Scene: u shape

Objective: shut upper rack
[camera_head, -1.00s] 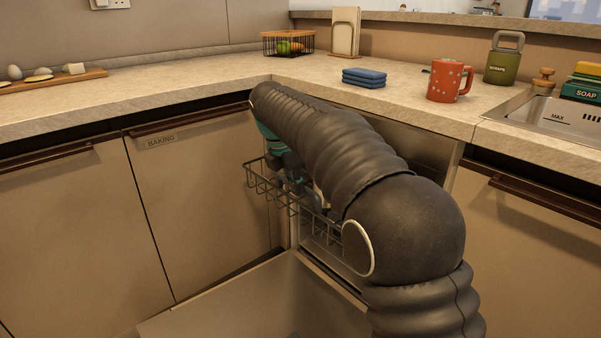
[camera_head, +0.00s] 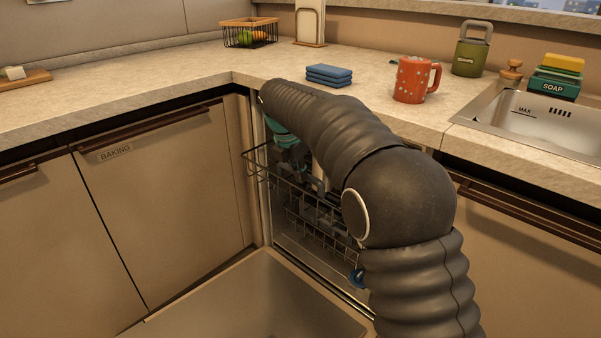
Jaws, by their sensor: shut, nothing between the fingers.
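The upper rack (camera_head: 262,178) is a dark wire basket. It sticks out from the open dishwasher, its near left corner past the opening. My dark ribbed arm crosses above it and hides its right part. The teal wrist (camera_head: 286,137) bends down at the rack's back left. My gripper (camera_head: 317,187) is partly visible as grey parts over or inside the rack, behind the wires; it looks shut and holds nothing. Whether it touches the rack cannot be told.
The dishwasher door (camera_head: 250,305) lies open and low in front. Below the rack, a blue item (camera_head: 357,277) shows beside my arm. The baking cabinet (camera_head: 160,190) closes off the left.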

